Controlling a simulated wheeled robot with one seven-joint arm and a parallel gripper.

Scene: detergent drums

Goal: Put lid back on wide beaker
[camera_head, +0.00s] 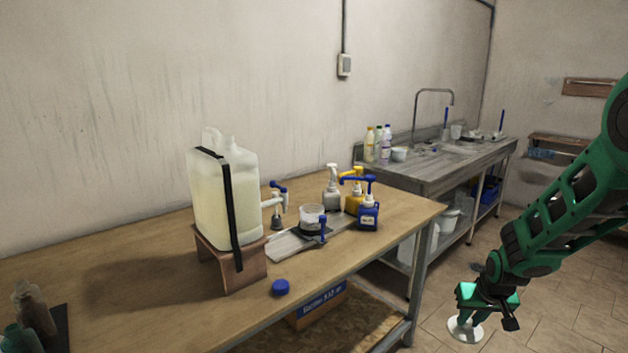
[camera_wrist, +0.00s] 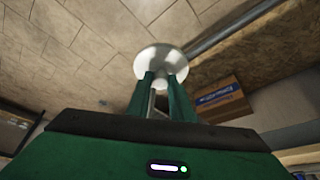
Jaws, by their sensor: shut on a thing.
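The white round lid (camera_head: 465,331) is in my gripper (camera_head: 478,311), low at the right in the head view, out beyond the table's right end and over the tiled floor. In the wrist view, my green gripper fingers (camera_wrist: 163,95) are shut on the lid (camera_wrist: 160,60), holding it by its underside or knob; which one I cannot tell. The wide beaker (camera_head: 311,215) is a clear, short vessel on a dark plate at the middle of the wooden table. Its top appears uncovered. My gripper is well to the right of it and lower.
A large jug (camera_head: 222,195) stands on a wooden stand left of the beaker. Pump bottles (camera_head: 368,215) stand close behind and to the right. A blue cap (camera_head: 280,287) lies near the table's front edge. A blue-labelled box (camera_head: 322,302) is under the table (camera_head: 140,290).

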